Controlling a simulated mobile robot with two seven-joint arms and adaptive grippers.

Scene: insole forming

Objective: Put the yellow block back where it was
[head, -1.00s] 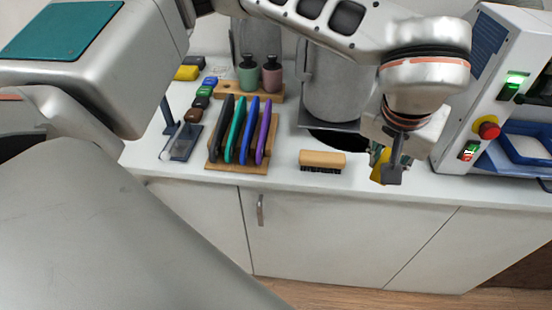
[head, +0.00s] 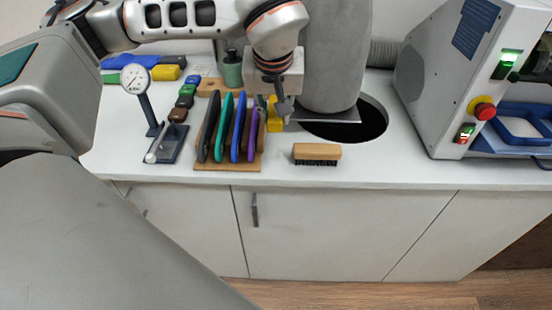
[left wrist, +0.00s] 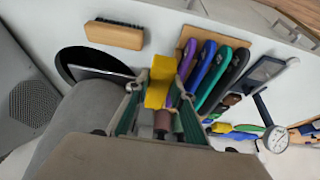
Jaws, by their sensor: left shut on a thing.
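The yellow block (left wrist: 160,81) is between the fingers of my left gripper (left wrist: 158,100) in the left wrist view. In the head view the left gripper (head: 277,108) hangs above the counter, just right of the rack of insoles, and the yellow block (head: 274,121) shows partly behind a finger. The gripper is shut on the block. My right gripper is not in view.
A wooden rack (head: 228,167) holds several coloured insoles. A brush (head: 317,153) lies to the right, in front of a round dark hole (head: 372,122). A dial gauge (head: 136,80) stands at left. A machine (head: 440,75) stands at right. The front counter strip is clear.

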